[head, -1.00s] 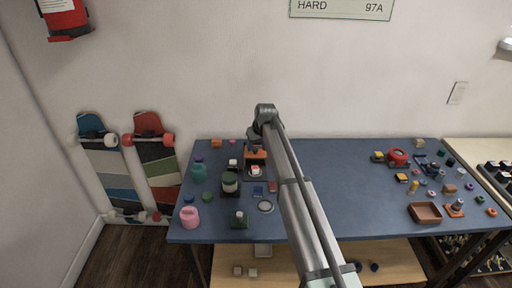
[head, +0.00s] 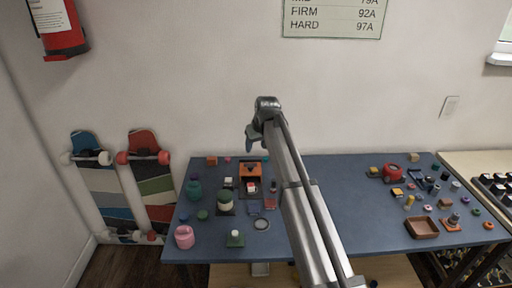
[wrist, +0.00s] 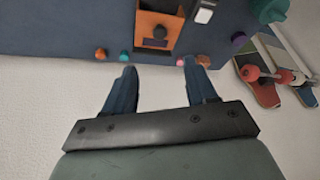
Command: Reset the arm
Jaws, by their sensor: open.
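My gripper (wrist: 158,85) is open in the wrist view, its two dark blue fingers apart with nothing between them. In the head view my gripper (head: 250,138) hangs from the end of my grey arm, above the back left part of the blue table (head: 335,185). An orange block-shaped holder (head: 251,171) with a dark opening stands on the table below it. The holder also shows beyond the fingertips in the wrist view (wrist: 147,46). My arm hides part of the table's middle.
A brown tray (head: 422,228) and a red round thing (head: 393,170) are on the right. Two skateboards (head: 152,185) lean on the wall. The table's centre right is clear.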

